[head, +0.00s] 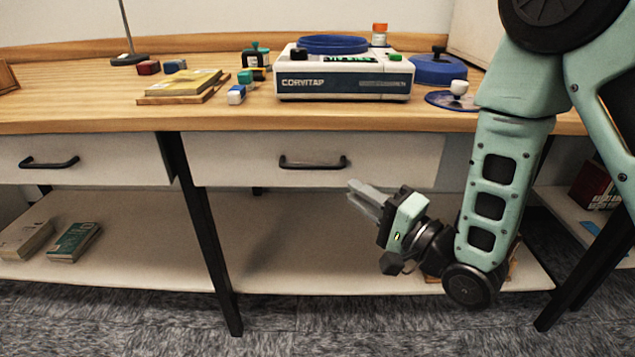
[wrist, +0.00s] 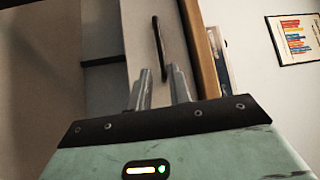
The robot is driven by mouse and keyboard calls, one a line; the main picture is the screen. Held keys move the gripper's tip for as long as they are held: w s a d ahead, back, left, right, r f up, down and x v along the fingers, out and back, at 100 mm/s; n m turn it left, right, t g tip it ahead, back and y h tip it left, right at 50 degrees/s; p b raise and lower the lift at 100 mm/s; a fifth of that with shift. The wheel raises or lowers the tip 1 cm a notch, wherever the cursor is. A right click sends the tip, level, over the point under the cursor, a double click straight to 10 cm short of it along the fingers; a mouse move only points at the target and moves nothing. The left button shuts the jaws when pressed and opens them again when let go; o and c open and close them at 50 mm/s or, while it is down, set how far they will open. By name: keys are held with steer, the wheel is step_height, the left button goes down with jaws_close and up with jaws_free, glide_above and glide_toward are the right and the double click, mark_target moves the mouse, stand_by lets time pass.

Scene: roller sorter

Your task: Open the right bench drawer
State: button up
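The right bench drawer (head: 225,171) is a white front under the wooden bench top, and it looks closed. Its black bar handle (head: 313,163) runs level across the middle of the front. My gripper (head: 362,192) is just below and right of the handle in the head view, its fingers pointing left and up toward it. In the wrist view the handle (wrist: 159,48) appears upright, beyond the two fingertips (wrist: 158,72). The fingers are apart with nothing between them, and they look clear of the handle.
A left drawer (head: 100,148) with its own handle is beside it. The bench top (head: 120,112) carries a white device (head: 343,86), books and small items. A lower shelf (head: 300,272) and black legs (head: 212,245) are below. There is free room in front of the drawer.

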mark_target(318, 167)
steer(key=b+x, duration=0.1)
steer(key=x, duration=1)
steer(key=shift+d+b, duration=0.1)
steer(key=shift+b, duration=0.2)
jaws_close()
